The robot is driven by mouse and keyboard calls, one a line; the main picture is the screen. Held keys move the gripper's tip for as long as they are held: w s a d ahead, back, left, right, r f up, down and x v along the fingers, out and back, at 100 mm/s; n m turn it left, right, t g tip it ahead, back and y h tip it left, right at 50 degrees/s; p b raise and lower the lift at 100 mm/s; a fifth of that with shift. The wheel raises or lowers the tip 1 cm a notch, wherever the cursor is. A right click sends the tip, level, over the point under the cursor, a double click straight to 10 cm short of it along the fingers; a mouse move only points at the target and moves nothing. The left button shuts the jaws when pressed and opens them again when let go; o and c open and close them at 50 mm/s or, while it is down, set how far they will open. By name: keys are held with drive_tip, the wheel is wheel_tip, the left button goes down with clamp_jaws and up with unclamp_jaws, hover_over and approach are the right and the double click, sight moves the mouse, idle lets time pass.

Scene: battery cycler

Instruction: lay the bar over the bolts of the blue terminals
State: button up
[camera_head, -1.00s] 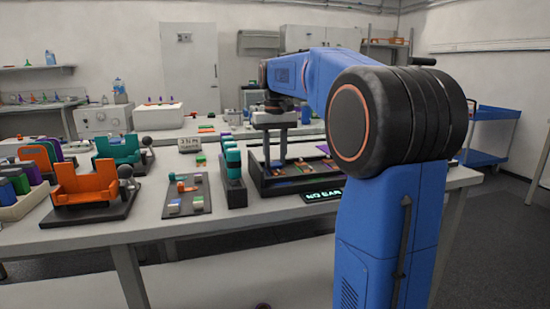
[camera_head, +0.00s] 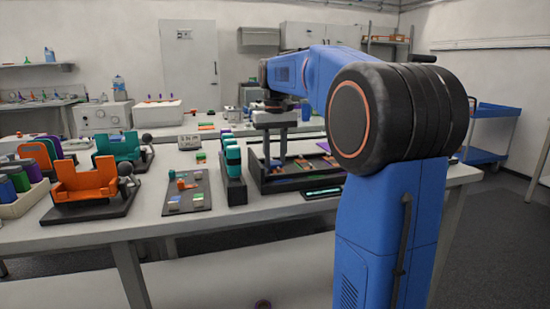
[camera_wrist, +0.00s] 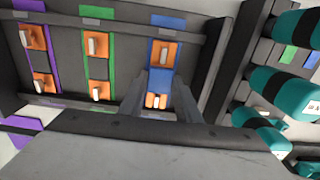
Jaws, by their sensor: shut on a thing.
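The blue terminals (camera_wrist: 163,52) are orange blocks with pale bolts on a blue strip at the right of the dark tray in the wrist view. The far one is clear of my gripper. The near one (camera_wrist: 157,101) shows between my fingers. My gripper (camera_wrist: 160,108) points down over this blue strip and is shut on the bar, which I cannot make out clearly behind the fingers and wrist. In the head view my gripper (camera_head: 267,158) is low over the left part of the tray (camera_head: 300,182). Whether the bar touches the bolts cannot be seen.
Purple (camera_wrist: 38,83) and green (camera_wrist: 97,90) terminal rows lie to the left. A rack of teal cylinders (camera_head: 232,160) stands close beside the tray. A small display (camera_head: 323,193) lies in front. A flat board (camera_head: 187,192) and an orange fixture (camera_head: 88,184) are further left.

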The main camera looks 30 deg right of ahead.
drive_tip(key=o, duration=1.2)
wheel_tip(320, 180, up, 17)
drive_tip(key=shift+r, duration=0.2)
